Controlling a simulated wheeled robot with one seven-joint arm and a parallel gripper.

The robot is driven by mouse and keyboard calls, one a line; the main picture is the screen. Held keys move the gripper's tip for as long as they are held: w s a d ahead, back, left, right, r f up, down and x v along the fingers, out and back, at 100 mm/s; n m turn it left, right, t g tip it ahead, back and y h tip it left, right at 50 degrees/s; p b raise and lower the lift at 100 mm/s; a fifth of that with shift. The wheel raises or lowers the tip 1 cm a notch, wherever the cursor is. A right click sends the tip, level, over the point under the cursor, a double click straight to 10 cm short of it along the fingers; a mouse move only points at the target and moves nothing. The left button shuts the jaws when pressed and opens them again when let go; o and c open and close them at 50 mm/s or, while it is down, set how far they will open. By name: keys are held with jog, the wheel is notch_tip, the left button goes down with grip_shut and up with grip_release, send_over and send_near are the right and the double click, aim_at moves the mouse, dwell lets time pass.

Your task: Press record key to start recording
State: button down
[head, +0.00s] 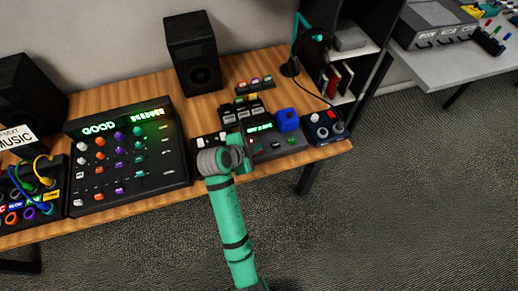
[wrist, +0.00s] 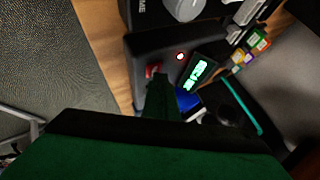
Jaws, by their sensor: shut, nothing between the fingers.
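The recorder (head: 275,145) is a dark box with a lit green display, at the right part of the wooden table. The wrist view shows its dark face (wrist: 140,50), its green display (wrist: 198,71), a small lit red-white light (wrist: 180,56) and a red key (wrist: 152,71). My gripper (head: 243,162) is shut and empty at the recorder's left side. In the wrist view its fingertips (wrist: 160,84) lie right beside the red key and partly cover it. I cannot tell whether they touch it.
A mixer (head: 128,155) with colored knobs stands left of the recorder. A blue block (head: 287,120) and a small box with knobs (head: 325,127) are on its right. Small black units (head: 245,108) and a speaker (head: 193,52) stand behind. Open floor lies in front of the table.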

jog(key=shift+r, duration=0.75)
jog(key=shift+r, duration=2.5)
